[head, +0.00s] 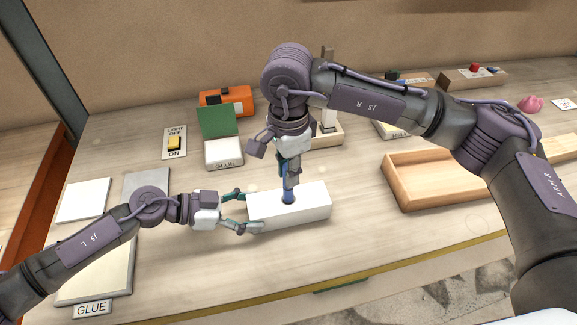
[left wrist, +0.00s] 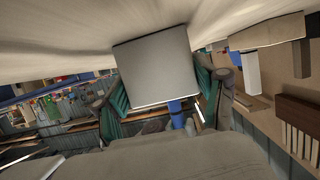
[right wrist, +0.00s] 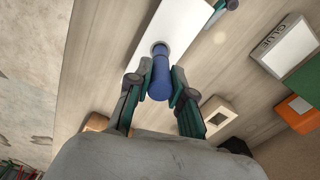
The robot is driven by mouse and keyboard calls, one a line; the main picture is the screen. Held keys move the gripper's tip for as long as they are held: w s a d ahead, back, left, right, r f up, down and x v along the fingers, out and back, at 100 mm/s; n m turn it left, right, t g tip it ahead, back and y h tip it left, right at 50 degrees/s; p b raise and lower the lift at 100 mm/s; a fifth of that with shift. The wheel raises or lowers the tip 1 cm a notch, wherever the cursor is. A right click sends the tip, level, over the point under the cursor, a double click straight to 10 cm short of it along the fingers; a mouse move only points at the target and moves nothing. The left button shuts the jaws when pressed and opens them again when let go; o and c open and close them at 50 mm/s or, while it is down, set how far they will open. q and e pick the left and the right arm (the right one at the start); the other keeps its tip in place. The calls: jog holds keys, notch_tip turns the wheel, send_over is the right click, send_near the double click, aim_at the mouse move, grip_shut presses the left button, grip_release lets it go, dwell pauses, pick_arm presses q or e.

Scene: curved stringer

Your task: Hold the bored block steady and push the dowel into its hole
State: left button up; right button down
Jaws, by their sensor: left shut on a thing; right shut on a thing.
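The white bored block (head: 310,206) lies on the bench. My left gripper (head: 240,212) is shut on its left end, with a finger on each side; the left wrist view shows the block's end face (left wrist: 155,72) between the fingers. My right gripper (head: 289,178) is above the block, shut on the blue dowel (head: 288,196). The dowel stands roughly upright over the block, its lower end at the hole (right wrist: 160,49) in the top face. The right wrist view shows the dowel (right wrist: 161,78) between the fingertips. How deep it sits is hidden.
A wooden tray (head: 405,204) lies to the right. Behind stand a green-lidded glue box (head: 224,154), an orange box (head: 226,96) and a light switch plate (head: 174,143). Pale panels and a glue label (head: 92,309) lie at left. Bench in front of the block is clear.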

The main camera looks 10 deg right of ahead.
jog(key=shift+f, duration=2.25)
jog(key=c, duration=1)
grip_release()
jog(key=shift+o, duration=0.2)
jog(key=shift+r, duration=0.1)
notch_tip(320, 180, up, 12)
jog(key=shift+f, duration=0.1)
pick_arm(q)
jog(key=o, duration=1.5)
jog(key=shift+o, duration=0.2)
